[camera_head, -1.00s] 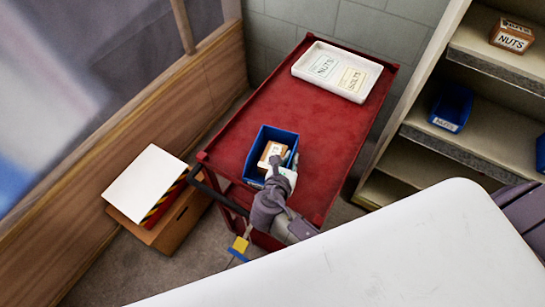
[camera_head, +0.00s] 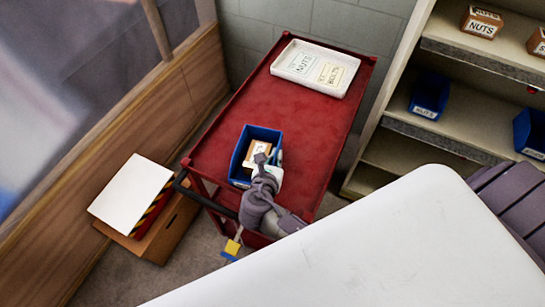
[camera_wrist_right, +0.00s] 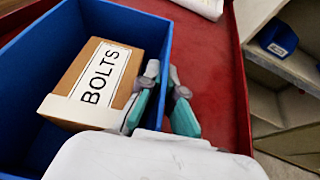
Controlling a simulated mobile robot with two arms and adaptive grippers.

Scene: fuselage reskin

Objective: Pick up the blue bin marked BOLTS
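A blue bin (camera_head: 241,176) sits on the red cart (camera_head: 300,120), near its handle end. A brown box (camera_head: 256,152) inside it reads BOLTS in the right wrist view (camera_wrist_right: 98,78). The bin's own marking is hidden. My right gripper (camera_head: 266,160) is at the bin's right side. In the right wrist view its fingers (camera_wrist_right: 162,72) straddle the bin's right wall (camera_wrist_right: 164,45), one inside beside the box and one outside. The fingertips are close together and appear shut on the wall. The bin appears to rest on the cart. My left gripper is not in view.
A white tray (camera_head: 288,66) with NUTS and BOLTS labels lies at the cart's far end. Shelves (camera_head: 470,120) at right hold a NUTS box (camera_head: 481,22) and blue bins (camera_head: 429,97). A brown box with a white top (camera_head: 133,193) stands left of the cart.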

